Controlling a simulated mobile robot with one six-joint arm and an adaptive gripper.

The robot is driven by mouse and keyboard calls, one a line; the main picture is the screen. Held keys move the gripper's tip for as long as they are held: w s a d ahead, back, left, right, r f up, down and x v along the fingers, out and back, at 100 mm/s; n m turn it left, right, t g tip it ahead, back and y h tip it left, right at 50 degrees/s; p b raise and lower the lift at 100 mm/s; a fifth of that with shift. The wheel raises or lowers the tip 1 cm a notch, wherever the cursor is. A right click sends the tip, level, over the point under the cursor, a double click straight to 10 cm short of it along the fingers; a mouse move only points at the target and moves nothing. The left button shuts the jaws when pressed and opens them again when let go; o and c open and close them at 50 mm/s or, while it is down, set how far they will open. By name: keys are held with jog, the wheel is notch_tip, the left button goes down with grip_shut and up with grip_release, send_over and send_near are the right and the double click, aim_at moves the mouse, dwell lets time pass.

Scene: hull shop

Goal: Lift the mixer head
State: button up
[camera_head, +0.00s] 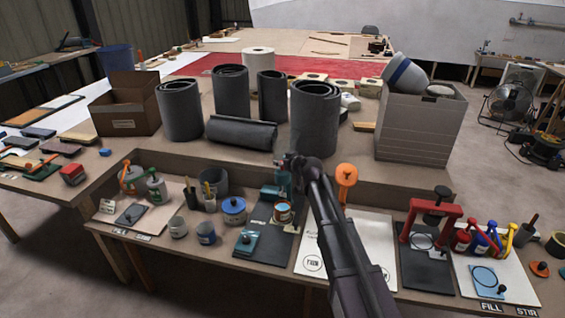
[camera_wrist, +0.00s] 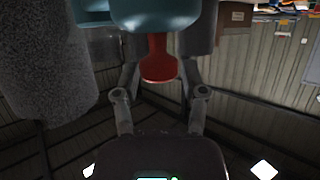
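The teal mixer head (camera_head: 283,178) is partly hidden by my gripper in the head view. A small round pot (camera_head: 283,212) with a brownish top stands below it on a dark mat (camera_head: 268,246). In the wrist view the teal head (camera_wrist: 156,14) is at the top edge, with a red rounded handle (camera_wrist: 158,62) extending from it. My gripper (camera_wrist: 159,85) has its two fingers apart, one on each side of the red handle. A gap shows on both sides. In the head view my gripper (camera_head: 297,162) is small and dark at the head's upper right.
Upright grey rolls (camera_head: 315,120) and a lying roll (camera_head: 241,133) are on the raised table behind. An orange-headed tool (camera_head: 346,176) stands close right of my arm. A blue-lidded pot (camera_head: 233,210) and cups are left. A red frame (camera_head: 432,222) is right.

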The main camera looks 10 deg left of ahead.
jog(key=shift+f, duration=0.25)
dwell(0.3)
notch_tip(320, 180, down, 11)
jog(key=b, duration=1.1)
jog(key=shift+s+r, duration=0.1)
jog(key=shift+r, duration=0.05)
jog(key=s+d+r+m+g+h+p, duration=0.2)
jog(key=s+d+r+g+p, duration=0.1)
jog(key=s+d+p, duration=0.5)
jog(key=s+d+r+m+g+h+p, duration=0.1)
jog(key=s+d+r+g+h+p, duration=0.2)
jog(key=s+d+p, duration=0.5)
jog(key=s+d, duration=0.6)
jog(key=s, duration=0.1)
jog(key=shift+s+d+r+m+g, duration=0.15)
jog(key=shift+s+r+m+g, duration=0.15)
jog(key=shift+m, duration=0.1)
jog(key=shift+w, duration=0.1)
jog(key=w+a+r+n+t+y+b, duration=0.1)
jog(key=w+a+n+t+y+b, duration=0.3)
jog(key=w+a+b, duration=0.4)
jog(key=shift+w+a+r+t+y, duration=0.4)
jog(key=shift+w+a+t, duration=0.9)
jog(key=shift+w+a, duration=1.65)
